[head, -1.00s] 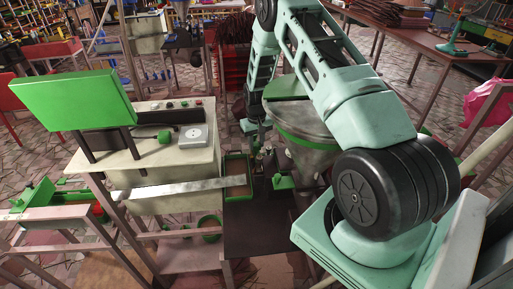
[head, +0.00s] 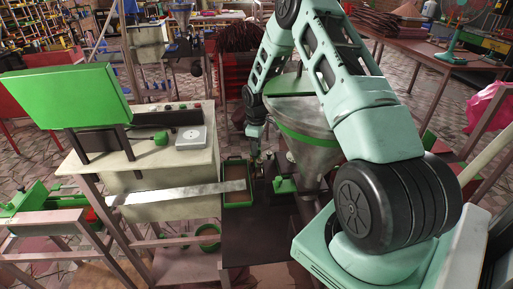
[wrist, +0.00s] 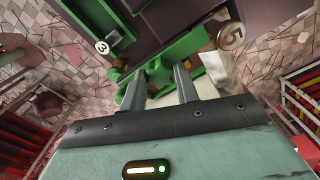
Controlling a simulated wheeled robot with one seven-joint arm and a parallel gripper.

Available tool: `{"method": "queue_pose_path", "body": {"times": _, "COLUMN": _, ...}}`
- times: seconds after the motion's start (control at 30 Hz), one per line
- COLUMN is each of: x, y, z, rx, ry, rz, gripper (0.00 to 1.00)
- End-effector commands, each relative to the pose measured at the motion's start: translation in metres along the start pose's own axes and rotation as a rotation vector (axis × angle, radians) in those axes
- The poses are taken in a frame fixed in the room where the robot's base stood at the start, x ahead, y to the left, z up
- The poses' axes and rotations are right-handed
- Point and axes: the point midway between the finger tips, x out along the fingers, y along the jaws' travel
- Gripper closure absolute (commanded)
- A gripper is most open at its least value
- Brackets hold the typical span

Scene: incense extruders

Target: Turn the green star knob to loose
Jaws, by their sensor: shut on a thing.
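In the wrist view, my gripper (wrist: 162,72) has its two grey fingers on either side of a small green part, the green star knob (wrist: 159,80). It is shut on the knob. The fingers and the shadow there hide the knob's star outline, so its turn angle cannot be told. The knob sits beside a larger green machine body (wrist: 185,45). In the head view, my gripper (head: 257,152) reaches down beside the metal hopper cone (head: 315,155), and the knob cannot be made out there.
A green-rimmed tray (head: 238,204) and a long metal strip (head: 175,192) lie left of the gripper. A cream machine (head: 165,165) stands farther left.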

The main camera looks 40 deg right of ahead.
Motion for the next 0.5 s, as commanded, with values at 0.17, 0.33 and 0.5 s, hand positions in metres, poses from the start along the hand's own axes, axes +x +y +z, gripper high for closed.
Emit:
{"method": "queue_pose_path", "body": {"times": 0.17, "x": -0.0003, "y": 0.0005, "z": 0.0002, "rx": -0.069, "ry": 0.000, "rz": 0.001, "gripper": 0.92}}
{"method": "queue_pose_path", "body": {"times": 0.33, "x": -0.0005, "y": 0.0003, "z": -0.0001, "rx": -0.102, "ry": 0.001, "rz": 0.001, "gripper": 0.92}}
{"method": "queue_pose_path", "body": {"times": 0.5, "x": -0.0006, "y": 0.0004, "z": 0.0000, "rx": -0.113, "ry": 0.000, "rz": 0.001, "gripper": 0.92}}
